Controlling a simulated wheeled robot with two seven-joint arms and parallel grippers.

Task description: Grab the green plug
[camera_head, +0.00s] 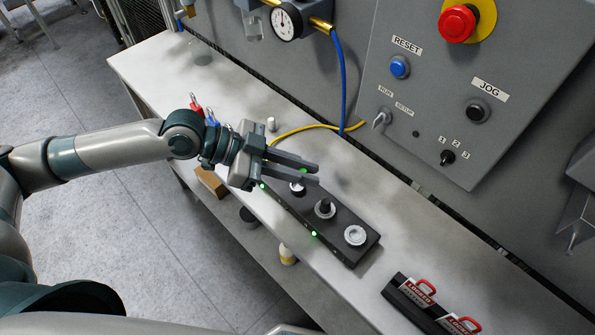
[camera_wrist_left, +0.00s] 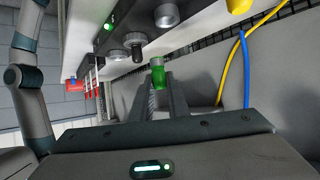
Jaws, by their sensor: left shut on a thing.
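The green plug (camera_wrist_left: 158,78) is between the fingertips of my left gripper (camera_wrist_left: 160,88) in the wrist view, with a grey end showing past them. In the head view the left gripper (camera_head: 312,174) is above the far left end of a dark socket strip (camera_head: 340,222), and only a bit of green (camera_head: 304,170) shows at its fingers. The left gripper is shut on the plug. The strip has round fittings, one with a black plug (camera_head: 325,205) and one pale and round (camera_head: 355,235). I cannot tell whether the green plug touches the strip. My right gripper is not in view.
The strip lies on a pale bench (camera_head: 160,68) along a grey control panel (camera_head: 460,90). A yellow hose (camera_head: 300,130) and a blue hose (camera_head: 338,80) run behind the gripper.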

